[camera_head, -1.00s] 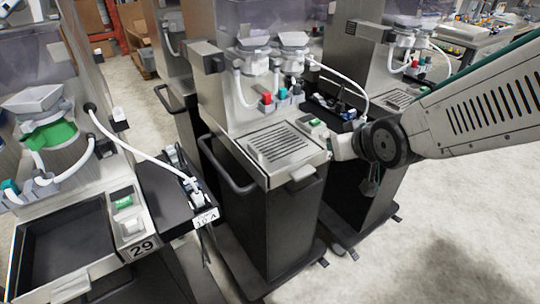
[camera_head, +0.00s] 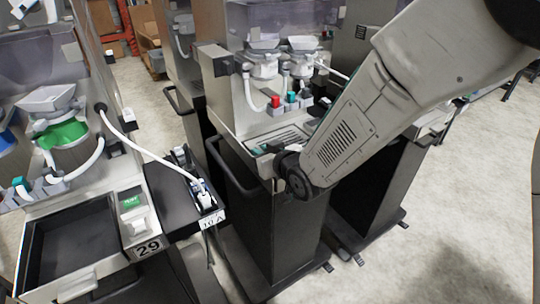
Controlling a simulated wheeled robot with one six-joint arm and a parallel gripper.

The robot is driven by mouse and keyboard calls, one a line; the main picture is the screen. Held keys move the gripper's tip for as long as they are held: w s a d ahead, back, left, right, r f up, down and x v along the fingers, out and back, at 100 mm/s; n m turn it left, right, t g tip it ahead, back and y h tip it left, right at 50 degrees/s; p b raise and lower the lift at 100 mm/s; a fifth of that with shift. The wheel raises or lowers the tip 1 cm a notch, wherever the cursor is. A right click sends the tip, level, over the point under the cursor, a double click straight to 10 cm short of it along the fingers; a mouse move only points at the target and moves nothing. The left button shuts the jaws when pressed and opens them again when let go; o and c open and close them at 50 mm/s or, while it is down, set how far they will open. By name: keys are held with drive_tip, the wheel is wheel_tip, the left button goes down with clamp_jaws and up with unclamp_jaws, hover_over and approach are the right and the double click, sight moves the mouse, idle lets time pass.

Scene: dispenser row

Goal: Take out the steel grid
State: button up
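The steel grid (camera_head: 284,138) is a slatted plate in the tray top of the middle dispenser (camera_head: 232,118). Only its upper part shows; my arm covers the rest. My arm reaches in from the upper right, and its dark round wrist joint is over the front of that tray. A small dark and teal part, seemingly of my gripper (camera_head: 264,149), shows at the grid's left front. The fingers are not clear, so I cannot tell whether they are open or touch the grid.
The left dispenser, marked 29 (camera_head: 148,248), has an open dark tray (camera_head: 70,250) without a grid. A black side shelf (camera_head: 175,205) with a white hose stands between the two dispensers. Another dispenser is behind my arm. Pale floor (camera_head: 450,240) is clear at the right.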

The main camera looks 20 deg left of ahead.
drive_tip(key=shift+w+a+f, duration=0.2)
drive_tip(key=shift+w+a, duration=0.05)
drive_tip(key=shift+a, duration=0.05)
clamp_jaws()
drive_tip(key=shift+r, duration=0.35)
drive_tip(key=shift+r, duration=0.7)
